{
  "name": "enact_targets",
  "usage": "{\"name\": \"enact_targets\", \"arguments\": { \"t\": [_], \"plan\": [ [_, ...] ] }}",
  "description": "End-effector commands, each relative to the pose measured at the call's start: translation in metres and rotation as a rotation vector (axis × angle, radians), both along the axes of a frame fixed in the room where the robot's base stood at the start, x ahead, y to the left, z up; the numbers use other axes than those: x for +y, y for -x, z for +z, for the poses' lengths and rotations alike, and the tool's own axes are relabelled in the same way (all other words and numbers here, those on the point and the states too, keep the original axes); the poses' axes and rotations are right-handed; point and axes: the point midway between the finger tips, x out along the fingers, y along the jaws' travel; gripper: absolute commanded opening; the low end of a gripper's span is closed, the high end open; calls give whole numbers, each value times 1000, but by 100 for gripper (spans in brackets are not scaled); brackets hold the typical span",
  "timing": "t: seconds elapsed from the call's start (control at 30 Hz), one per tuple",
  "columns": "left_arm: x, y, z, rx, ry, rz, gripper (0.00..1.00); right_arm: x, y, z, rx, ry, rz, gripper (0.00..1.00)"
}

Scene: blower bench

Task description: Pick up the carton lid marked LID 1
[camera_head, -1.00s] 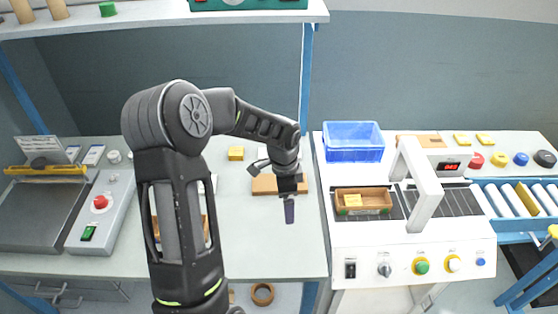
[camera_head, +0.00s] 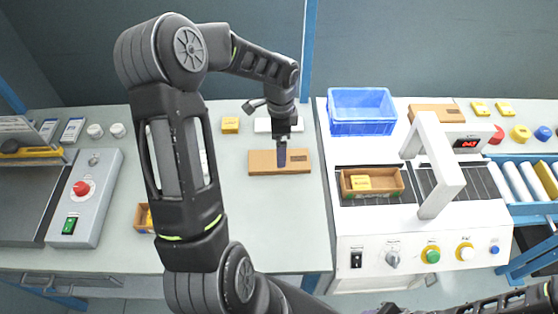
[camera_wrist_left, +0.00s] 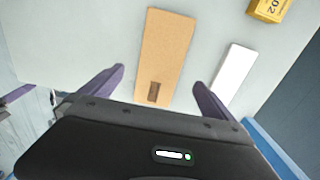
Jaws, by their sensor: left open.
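A flat brown carton lid (camera_head: 262,164) lies on the bench, with a small dark label near one end that I cannot read. My left gripper (camera_head: 281,160) is above it, pointing down. In the left wrist view the lid (camera_wrist_left: 170,45) lies beyond the two purple fingers (camera_wrist_left: 158,87), which are wide apart with nothing between them. The lid's labelled end is nearest the fingers. A second brown lid-like board (camera_head: 428,108) lies at the back of the white machine; no marking on it is readable. My right gripper is not in view.
A white bar (camera_head: 265,125) and a yellow box (camera_head: 230,125) lie behind the lid. The white machine (camera_head: 400,220) stands to the right, with an open carton (camera_head: 390,194) and blue bin (camera_head: 360,127). A grey control box (camera_head: 95,180) is at left. Bench in front of the lid is clear.

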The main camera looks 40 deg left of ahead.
Motion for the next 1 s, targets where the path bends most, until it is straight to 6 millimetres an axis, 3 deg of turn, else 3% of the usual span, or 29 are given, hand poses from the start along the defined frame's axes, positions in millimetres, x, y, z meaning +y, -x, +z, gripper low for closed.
{"name": "enact_targets", "arguments": {
  "t": [0.03, 0.1, 0.43, 0.8, 1.0],
  "plan": [
    [0, 0, -11, 1, 1, 0, 100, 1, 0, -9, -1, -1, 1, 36],
    [0, 0, -14, 0, 0, 0, 100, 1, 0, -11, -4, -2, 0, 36],
    [0, 0, -15, 0, 0, 0, 100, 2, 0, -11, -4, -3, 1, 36],
    [2, 2, -64, 1, 1, -1, 100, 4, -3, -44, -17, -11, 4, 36],
    [2, 2, -65, -1, -1, 0, 100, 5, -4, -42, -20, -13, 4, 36]
  ]
}}
